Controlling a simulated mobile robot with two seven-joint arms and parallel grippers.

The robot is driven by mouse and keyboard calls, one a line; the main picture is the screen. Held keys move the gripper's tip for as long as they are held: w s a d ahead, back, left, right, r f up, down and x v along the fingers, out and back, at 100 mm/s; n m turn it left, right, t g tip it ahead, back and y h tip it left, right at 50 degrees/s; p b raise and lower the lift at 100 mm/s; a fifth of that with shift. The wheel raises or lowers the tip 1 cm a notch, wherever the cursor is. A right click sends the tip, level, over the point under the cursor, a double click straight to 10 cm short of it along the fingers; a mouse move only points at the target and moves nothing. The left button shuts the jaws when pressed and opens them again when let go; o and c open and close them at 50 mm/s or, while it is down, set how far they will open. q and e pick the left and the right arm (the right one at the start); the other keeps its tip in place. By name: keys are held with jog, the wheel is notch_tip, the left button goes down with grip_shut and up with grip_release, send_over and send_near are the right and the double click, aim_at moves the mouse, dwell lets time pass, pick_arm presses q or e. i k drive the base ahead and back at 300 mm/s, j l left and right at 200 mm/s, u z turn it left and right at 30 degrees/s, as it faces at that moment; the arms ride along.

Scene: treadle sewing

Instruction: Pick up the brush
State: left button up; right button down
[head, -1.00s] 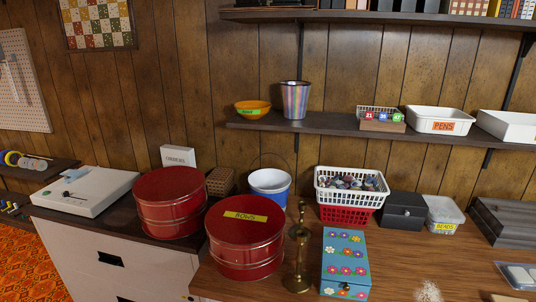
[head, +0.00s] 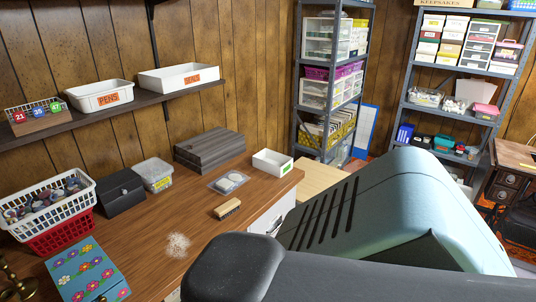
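The brush (head: 228,208) lies on the wooden desk top (head: 200,222), near its front right edge. It has a tan wooden back and dark bristles along its lower side. Nothing touches it from above. Neither of my grippers is in view. Large pale blue and black parts of my own arm fill the lower right and cover the area in front of the desk.
A patch of white powder or crumbs (head: 178,245) lies left of the brush. Behind it are a clear packet (head: 229,181), a white box (head: 272,163) and grey stacked boxes (head: 210,150). A flowered blue box (head: 87,272) and a white basket (head: 47,198) stand at left.

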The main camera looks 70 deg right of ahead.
aim_at(228, 209)
jog(key=z, duration=1.85)
